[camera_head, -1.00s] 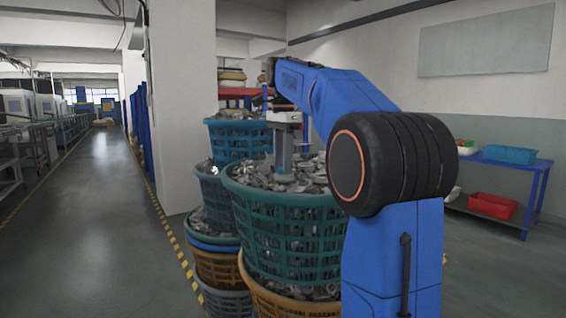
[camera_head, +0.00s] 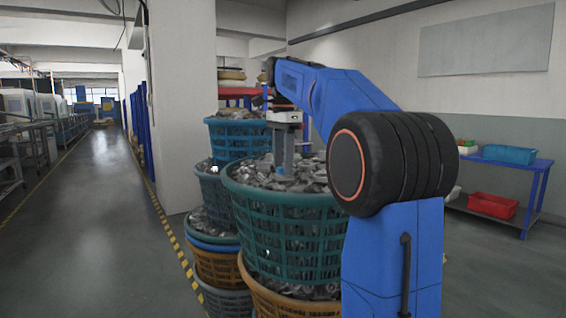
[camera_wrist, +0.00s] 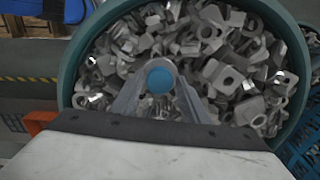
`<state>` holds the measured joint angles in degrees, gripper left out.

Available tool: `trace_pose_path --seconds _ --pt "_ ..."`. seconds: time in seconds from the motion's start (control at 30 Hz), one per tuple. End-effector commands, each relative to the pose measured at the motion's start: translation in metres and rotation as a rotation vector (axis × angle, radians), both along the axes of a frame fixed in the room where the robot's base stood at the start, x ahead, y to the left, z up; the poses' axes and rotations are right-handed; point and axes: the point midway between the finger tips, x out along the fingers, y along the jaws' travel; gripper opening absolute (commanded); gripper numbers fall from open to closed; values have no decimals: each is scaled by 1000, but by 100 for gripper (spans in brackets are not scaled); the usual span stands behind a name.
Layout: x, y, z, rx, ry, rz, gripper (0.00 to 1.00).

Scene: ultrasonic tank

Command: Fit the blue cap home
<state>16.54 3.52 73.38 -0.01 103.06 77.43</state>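The blue cap (camera_wrist: 160,80) shows as a round blue disc in the wrist view, between the converging grey fingers of my gripper (camera_wrist: 160,88). The fingers appear closed against its sides, with a grey rounded edge just beyond it. In the head view my gripper (camera_head: 284,172) points straight down over the heap of grey metal parts in the top teal basket (camera_head: 285,198). A small bluish patch shows at its tips. Whether the cap touches a part beneath it is hidden.
Grey metal parts (camera_wrist: 245,75) with holes fill the basket around the fingers. Other stacked baskets (camera_head: 237,135) stand behind and left. A blue table (camera_head: 535,175) with bins is at the right. The aisle floor (camera_head: 100,220) at left is clear.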

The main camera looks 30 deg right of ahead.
Motion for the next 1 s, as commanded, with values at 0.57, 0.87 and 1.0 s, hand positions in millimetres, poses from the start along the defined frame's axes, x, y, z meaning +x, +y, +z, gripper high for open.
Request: trace_pose_path --seconds 0.57,0.87,1.0 --pt "1 0 23 -1 -3 0 55" --pt "1 0 63 0 -2 0 55" --pt "1 0 72 0 0 0 55"
